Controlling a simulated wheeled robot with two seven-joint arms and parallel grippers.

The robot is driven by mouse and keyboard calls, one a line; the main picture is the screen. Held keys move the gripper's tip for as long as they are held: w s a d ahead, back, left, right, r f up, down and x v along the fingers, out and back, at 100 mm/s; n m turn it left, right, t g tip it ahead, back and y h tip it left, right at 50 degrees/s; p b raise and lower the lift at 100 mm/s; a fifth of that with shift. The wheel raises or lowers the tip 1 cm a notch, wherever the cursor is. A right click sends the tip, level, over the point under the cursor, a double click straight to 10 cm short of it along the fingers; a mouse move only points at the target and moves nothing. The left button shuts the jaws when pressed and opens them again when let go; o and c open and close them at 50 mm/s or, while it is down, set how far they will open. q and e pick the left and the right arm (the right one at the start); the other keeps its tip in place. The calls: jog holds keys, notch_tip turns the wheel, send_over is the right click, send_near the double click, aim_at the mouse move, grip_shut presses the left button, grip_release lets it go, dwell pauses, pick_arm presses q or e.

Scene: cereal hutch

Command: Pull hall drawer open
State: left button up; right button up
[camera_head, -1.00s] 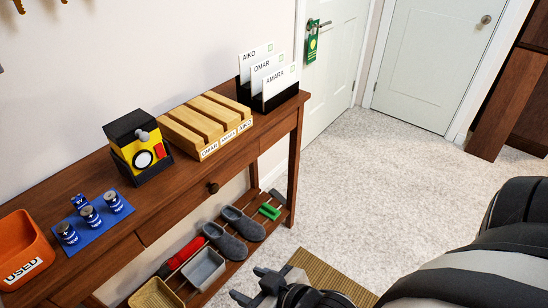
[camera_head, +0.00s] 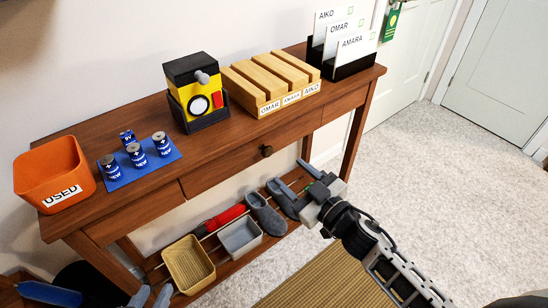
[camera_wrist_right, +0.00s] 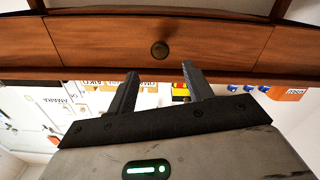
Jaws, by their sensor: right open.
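The hall drawer (camera_head: 255,160) is in the front of the brown wooden console table. Its front sits flush with the table, with a round dark knob (camera_head: 266,151) in the middle. In the right wrist view the knob (camera_wrist_right: 160,50) lies straight ahead, centred between the two fingers. My right gripper (camera_head: 298,187) is open and empty, in front of and below the knob, apart from it; its fingers also show in the wrist view (camera_wrist_right: 160,75). My left gripper (camera_head: 151,295) shows at the bottom left edge with its fingers apart, away from the drawer.
On the tabletop (camera_head: 215,145) stand an orange bin (camera_head: 50,170), batteries on a blue mat (camera_head: 118,179), a yellow-black device (camera_head: 196,95), a slotted wooden rack (camera_head: 265,85) and a card holder (camera_head: 345,66). A lower shelf holds baskets (camera_head: 190,265) and slippers. Floor at right is clear.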

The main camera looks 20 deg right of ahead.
aim_at(269, 154)
jog(key=x, duration=0.7)
jog(key=shift+w+a, duration=0.1)
jog(key=shift+w, duration=0.15)
grip_shut()
jog(key=shift+s, duration=0.1)
